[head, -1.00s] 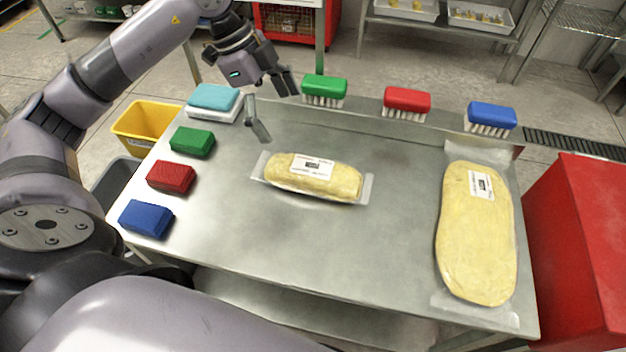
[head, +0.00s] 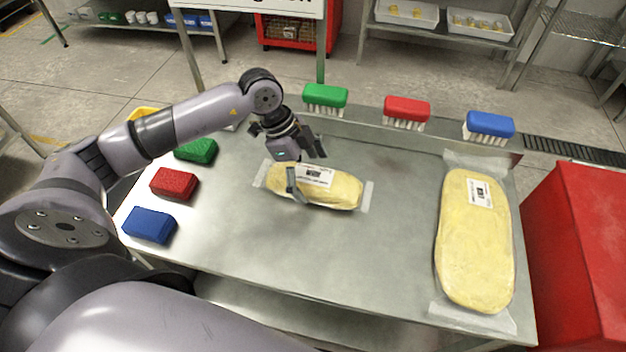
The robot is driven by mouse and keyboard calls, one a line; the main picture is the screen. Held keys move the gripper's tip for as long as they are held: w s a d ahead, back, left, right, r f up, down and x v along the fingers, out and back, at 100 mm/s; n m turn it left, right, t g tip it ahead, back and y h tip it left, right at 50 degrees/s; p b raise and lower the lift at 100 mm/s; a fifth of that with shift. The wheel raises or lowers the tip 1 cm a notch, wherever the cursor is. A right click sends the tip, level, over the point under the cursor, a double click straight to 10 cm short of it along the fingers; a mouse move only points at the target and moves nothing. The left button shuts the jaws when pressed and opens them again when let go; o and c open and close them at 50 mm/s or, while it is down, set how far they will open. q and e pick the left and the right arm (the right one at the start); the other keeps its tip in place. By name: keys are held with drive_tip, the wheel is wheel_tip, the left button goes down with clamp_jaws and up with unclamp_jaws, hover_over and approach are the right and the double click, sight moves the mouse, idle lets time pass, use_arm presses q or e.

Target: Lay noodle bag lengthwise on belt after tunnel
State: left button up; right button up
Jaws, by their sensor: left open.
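A small noodle bag (head: 335,188), yellow in clear wrap with a white label, lies on the metal table (head: 330,250) near its middle. A larger yellow bag (head: 475,240) lies near the table's right edge, its long side running front to back. My left gripper (head: 305,168) is open over the left part of the small bag, with one finger in front of it and the other toward its far side. I cannot tell whether the fingers touch it. My right gripper is out of view. No belt or tunnel is recognisable here.
Green (head: 196,150), red (head: 174,184) and blue (head: 149,225) sponges line the left table edge. Green (head: 325,95), red (head: 407,108) and blue (head: 489,124) brushes stand along the back. A red box (head: 580,250) stands at the right. The table's centre front is clear.

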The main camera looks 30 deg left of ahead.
use_arm(q)
drive_tip(key=shift+x, duration=1.1)
drive_tip(key=shift+r, duration=0.1)
drive_tip(key=c, duration=1.7)
